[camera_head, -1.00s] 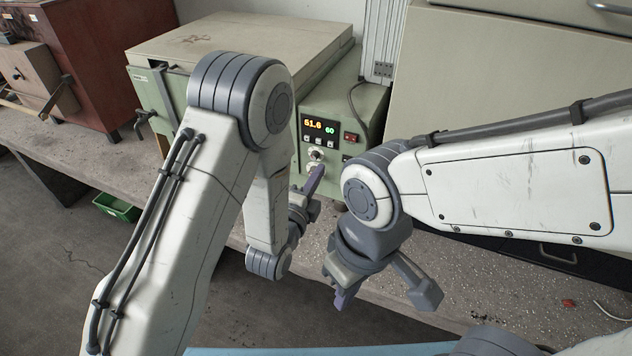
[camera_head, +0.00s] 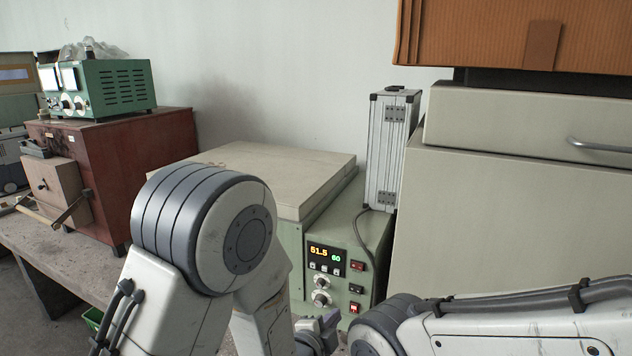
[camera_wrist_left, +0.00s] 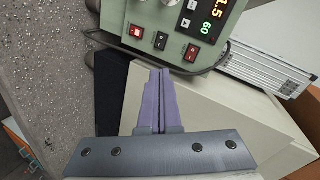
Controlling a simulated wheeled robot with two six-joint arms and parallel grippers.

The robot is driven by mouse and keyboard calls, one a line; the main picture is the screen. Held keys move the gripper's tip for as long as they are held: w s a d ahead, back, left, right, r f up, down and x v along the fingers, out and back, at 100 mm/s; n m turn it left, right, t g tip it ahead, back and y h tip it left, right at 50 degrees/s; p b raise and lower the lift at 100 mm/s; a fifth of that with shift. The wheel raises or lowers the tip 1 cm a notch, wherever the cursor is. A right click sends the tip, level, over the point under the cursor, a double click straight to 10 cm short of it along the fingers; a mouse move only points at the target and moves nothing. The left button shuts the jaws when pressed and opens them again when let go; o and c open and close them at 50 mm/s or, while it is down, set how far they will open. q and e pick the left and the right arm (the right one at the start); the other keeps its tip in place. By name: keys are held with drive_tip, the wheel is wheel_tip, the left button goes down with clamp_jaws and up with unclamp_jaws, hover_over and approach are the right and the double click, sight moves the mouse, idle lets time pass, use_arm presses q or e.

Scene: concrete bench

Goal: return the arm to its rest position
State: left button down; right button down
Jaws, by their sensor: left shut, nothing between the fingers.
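My left gripper (camera_wrist_left: 160,80) shows its two purple fingers pressed together with nothing between them in the left wrist view. In the head view my left gripper (camera_head: 330,320) shows only partly at the bottom edge, just in front of the green control unit (camera_head: 345,265). I cannot tell the exact gap to the unit. My left arm (camera_head: 215,235) is bent, its large grey joint rising in front of the unit's beige top. My right arm (camera_head: 520,325) comes in from the right along the bottom edge. Its gripper is out of the frame.
The control unit has a lit display, knobs and switches (camera_wrist_left: 162,40). A silver case (camera_head: 390,150) stands behind it. A large beige cabinet (camera_head: 520,215) fills the right. A red-brown box (camera_head: 140,150) stands on the bench (camera_head: 75,255) at left, with a green instrument (camera_head: 105,85) on top.

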use_arm(q)
drive_tip(key=s+a+r+n+g+y, duration=0.1)
drive_tip(key=s+n+g, duration=0.3)
drive_tip(key=s, duration=0.5)
drive_tip(key=s+a+r+n+g+y, duration=0.2)
drive_tip(key=s+a+n+g, duration=0.1)
drive_tip(key=s, duration=0.6)
drive_tip(key=s+a+r+n+g+y, duration=0.2)
drive_tip(key=s+a+n+g, duration=0.2)
drive_tip(key=s, duration=0.5)
drive_tip(key=shift+s+a+n+g, duration=0.2)
drive_tip(key=shift+s+n+g, duration=0.1)
drive_tip(key=shift+g, duration=0.4)
